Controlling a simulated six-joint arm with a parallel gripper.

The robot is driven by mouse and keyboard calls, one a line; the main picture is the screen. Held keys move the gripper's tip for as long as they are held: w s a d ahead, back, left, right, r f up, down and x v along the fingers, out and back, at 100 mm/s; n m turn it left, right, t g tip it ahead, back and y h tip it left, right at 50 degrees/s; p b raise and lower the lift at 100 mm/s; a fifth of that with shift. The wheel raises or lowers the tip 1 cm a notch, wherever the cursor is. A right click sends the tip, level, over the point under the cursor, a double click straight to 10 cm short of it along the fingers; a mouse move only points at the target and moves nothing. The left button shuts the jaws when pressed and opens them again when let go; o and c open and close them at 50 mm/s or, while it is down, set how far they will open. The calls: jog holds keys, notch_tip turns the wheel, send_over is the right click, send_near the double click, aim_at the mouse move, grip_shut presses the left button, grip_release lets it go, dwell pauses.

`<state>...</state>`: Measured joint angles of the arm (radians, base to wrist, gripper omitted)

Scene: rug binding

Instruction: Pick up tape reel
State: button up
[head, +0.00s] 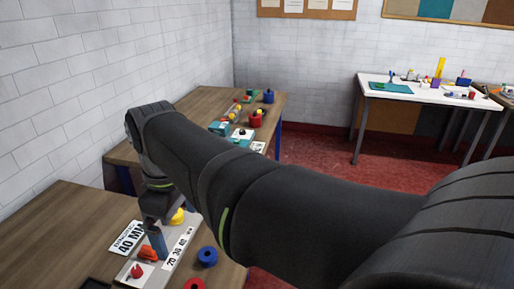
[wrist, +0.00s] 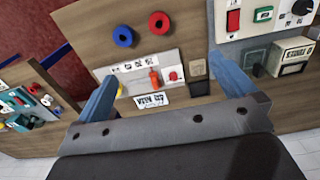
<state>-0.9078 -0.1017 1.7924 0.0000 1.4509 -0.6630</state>
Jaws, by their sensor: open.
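Two ring-shaped reels lie flat on the wooden table. The blue reel (head: 208,263) is right of a pale panel, and it also shows in the wrist view (wrist: 114,37) at the upper middle. The red reel (head: 194,284) is partly cut off by the bottom edge of the head view, but it shows whole in the wrist view (wrist: 151,23). My gripper (head: 157,243) is above the panel, left of the blue reel. In the wrist view its two blue fingers (wrist: 163,70) are wide apart with nothing held between them. Both reels lie beyond the fingertips.
The pale panel (head: 178,262) carries number labels, an orange part (head: 148,253), a red knob (head: 137,270) and a yellow part. A "40 MM" card (head: 127,238) lies beside it. A grey control box (wrist: 258,28) stands at the wrist view's upper right. Bare wood surrounds the reels.

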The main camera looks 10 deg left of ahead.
jog(key=c, duration=0.7)
jog(key=m, duration=0.6)
send_over(176, 216)
jog(key=w+a, duration=0.1)
jog(key=w, duration=0.1)
jog(key=f, duration=1.6)
jog(key=shift+s+a+f, duration=0.1)
jog(key=shift+s+f, duration=0.1)
jog(key=shift+s, duration=0.05)
jog(key=shift+s+f, duration=0.2)
jog(key=shift+f, duration=2.5)
